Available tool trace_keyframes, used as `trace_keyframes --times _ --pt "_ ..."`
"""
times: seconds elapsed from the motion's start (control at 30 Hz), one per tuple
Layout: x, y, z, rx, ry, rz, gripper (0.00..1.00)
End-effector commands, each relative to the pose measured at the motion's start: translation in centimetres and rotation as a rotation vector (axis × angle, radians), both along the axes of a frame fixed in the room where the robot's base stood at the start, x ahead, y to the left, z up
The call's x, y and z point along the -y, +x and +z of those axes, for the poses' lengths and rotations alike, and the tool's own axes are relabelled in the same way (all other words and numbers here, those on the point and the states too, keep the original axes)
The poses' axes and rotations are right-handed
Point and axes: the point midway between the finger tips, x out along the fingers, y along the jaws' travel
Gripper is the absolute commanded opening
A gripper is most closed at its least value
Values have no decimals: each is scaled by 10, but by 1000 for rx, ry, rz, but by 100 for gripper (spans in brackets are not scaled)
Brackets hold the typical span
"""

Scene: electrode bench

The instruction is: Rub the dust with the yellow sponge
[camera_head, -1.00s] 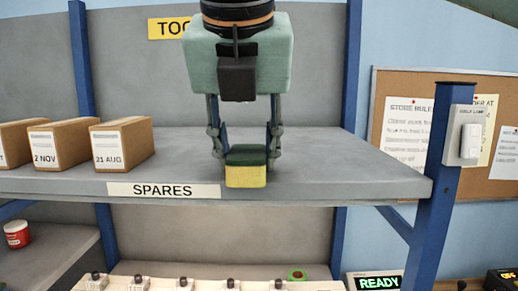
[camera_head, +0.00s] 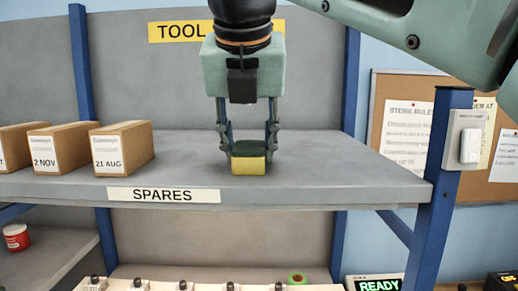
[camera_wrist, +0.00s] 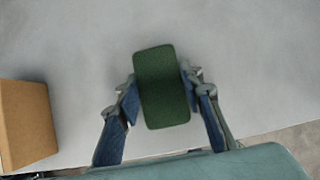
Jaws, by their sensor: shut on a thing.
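The yellow sponge (camera_head: 248,166) has a dark green top and sits between the fingers of my gripper (camera_head: 248,146), which is shut on its two sides. In the head view it is at the shelf surface, a little behind the front edge; whether it presses on the shelf I cannot tell. In the wrist view the sponge's green top (camera_wrist: 162,87) shows between the blue fingers of my gripper (camera_wrist: 160,98). I cannot make out distinct dust on the grey shelf (camera_head: 330,165).
Several cardboard boxes, one marked 21 AUG (camera_head: 122,148), stand on the shelf to the left. A blue post (camera_head: 432,190) with a white switch (camera_head: 469,140) stands at the right end. The shelf right of the sponge is clear. A SPARES label (camera_head: 163,195) is on the front edge.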

Motion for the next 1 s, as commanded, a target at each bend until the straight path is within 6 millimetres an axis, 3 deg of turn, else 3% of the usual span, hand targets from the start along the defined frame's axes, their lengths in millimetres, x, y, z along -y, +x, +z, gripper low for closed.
trace_keyframes --times 0.2,0.53,1.0 --pt "0 17 0 -1 0 -1 15" --pt "0 18 2 0 0 0 15" --pt "-2 20 45 -2 -1 -1 15"
